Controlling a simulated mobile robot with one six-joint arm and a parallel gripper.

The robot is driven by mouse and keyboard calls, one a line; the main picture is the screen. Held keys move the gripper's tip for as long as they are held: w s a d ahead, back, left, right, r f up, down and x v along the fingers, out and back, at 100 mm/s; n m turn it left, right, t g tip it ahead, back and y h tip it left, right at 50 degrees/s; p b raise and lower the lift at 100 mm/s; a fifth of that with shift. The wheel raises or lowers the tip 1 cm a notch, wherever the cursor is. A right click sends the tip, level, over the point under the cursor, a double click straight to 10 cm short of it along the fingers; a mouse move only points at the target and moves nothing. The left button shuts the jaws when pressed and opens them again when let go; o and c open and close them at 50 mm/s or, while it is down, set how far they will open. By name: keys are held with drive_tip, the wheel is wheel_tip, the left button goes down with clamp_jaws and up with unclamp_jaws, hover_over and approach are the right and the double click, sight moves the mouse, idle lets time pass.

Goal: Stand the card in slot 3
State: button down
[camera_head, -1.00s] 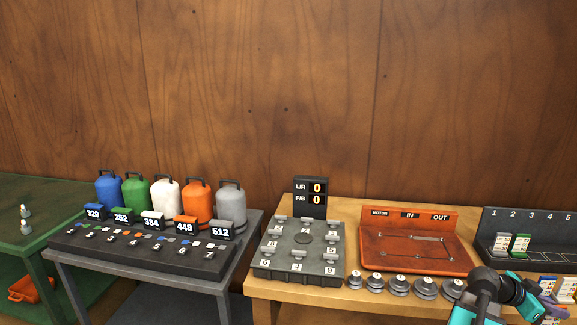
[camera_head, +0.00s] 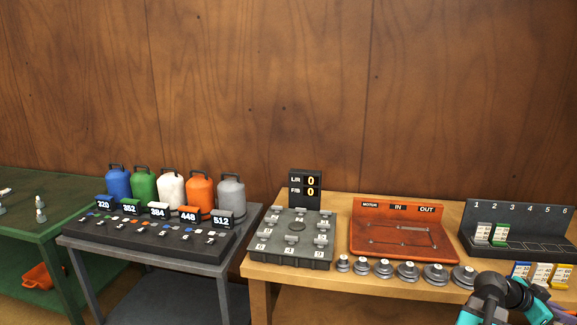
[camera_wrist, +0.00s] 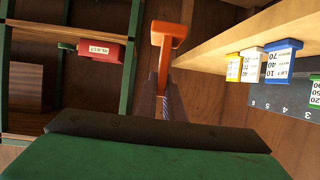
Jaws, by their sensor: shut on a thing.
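My gripper (camera_wrist: 166,85) is shut on an orange card (camera_wrist: 167,32) in the wrist view. The card shows nearly edge-on as a T shape, with no writing visible. The dark numbered card rack (camera_head: 468,238) stands at the right in the head view. A grey card (camera_head: 483,233) stands in slot 1 and a green card (camera_head: 500,235) in slot 2. Slot 3 is empty. The rack's edge also shows in the wrist view (camera_wrist: 272,98), to the right of my gripper and apart from it. The head view shows part of my arm but not the fingertips.
Blue (camera_head: 520,270), white-faced (camera_head: 541,273) and yellow (camera_head: 561,276) cards stand at the table's front right. Several round weights (camera_head: 408,272) line the front edge before a red-orange board (camera_head: 400,235). In the wrist view, a red labelled bin (camera_wrist: 97,50) is on the left.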

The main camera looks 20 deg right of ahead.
drive_tip(key=w+a+r+n+t, duration=0.1)
drive_tip(key=w+a+n+t, duration=0.2)
drive_tip(key=w+a, duration=0.8)
drive_tip(key=w+a+r+n+t+h, duration=0.15)
drive_tip(key=w+a+n+t, duration=0.35)
drive_tip(key=w, duration=1.1)
drive_tip(key=w+a+r+n+t, duration=0.1)
drive_tip(key=w+a+t, duration=0.1)
drive_tip(key=w+a, duration=0.95)
drive_tip(key=w+a+r+n+t+y, duration=0.2)
drive_tip(key=w+a, duration=0.5)
drive_tip(key=a, duration=0.6)
drive_tip(key=w+a+r+n+t+y, duration=0.3)
drive_tip(key=w+a+n+y, duration=0.3)
drive_tip(key=a, duration=0.8)
drive_tip(key=w+a+r+n+t+y, duration=0.3)
drive_tip(key=w+a, duration=0.6)
drive_tip(key=a, duration=0.4)
drive_tip(key=shift+a+n+t+y, duration=0.15)
drive_tip(key=shift+n+t+y, duration=0.85)
drive_tip(key=shift+n, duration=0.7)
drive_tip(key=shift+s, duration=0.1)
